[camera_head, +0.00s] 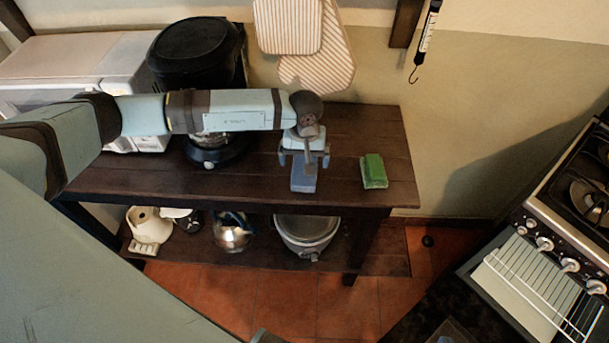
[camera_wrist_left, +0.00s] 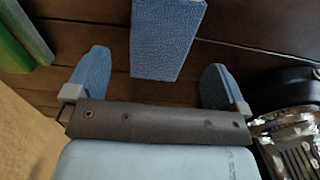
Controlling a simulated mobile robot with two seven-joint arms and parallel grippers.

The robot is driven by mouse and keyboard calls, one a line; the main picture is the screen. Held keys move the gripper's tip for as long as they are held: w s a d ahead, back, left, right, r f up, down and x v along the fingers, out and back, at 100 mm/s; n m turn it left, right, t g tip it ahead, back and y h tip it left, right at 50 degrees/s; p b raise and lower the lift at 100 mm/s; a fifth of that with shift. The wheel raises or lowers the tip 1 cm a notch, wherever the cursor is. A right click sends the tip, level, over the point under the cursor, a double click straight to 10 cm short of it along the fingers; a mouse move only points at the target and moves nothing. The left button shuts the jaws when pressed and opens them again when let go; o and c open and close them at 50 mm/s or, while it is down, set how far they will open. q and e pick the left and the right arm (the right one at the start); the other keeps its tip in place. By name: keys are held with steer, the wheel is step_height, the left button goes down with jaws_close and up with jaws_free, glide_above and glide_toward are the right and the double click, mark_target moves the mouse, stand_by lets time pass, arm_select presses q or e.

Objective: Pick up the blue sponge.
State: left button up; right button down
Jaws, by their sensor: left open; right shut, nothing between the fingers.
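The blue sponge (camera_head: 303,182) lies on the dark wooden tabletop near its front edge. My left gripper (camera_head: 304,160) is above the sponge, reaching in from the left, and covers its back part in the head view. In the left wrist view the blue sponge (camera_wrist_left: 166,38) shows its textured top, ahead of and between the two spread fingers. My left gripper (camera_wrist_left: 155,68) is open there and empty, with space on both sides of the sponge. I cannot tell how high the fingertips are above it. My right gripper is not in view.
A green sponge (camera_head: 374,171) lies to the right on the tabletop (camera_head: 340,130); it also shows in the left wrist view (camera_wrist_left: 22,40). A black appliance (camera_head: 197,50) and a white microwave (camera_head: 70,65) stand left. The lower shelf holds a kettle (camera_head: 232,235) and a pot (camera_head: 307,232).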

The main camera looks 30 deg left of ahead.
arm_select(q)
steer(key=shift+f, duration=0.4)
step_height(320, 180, down, 4)
steer(key=shift+f+b, duration=0.15)
steer(key=shift+b, duration=0.65)
arm_select(e)
steer(key=shift+f, duration=0.7)
arm_select(q)
steer(key=c, duration=1)
steer(key=shift+o, duration=0.2)
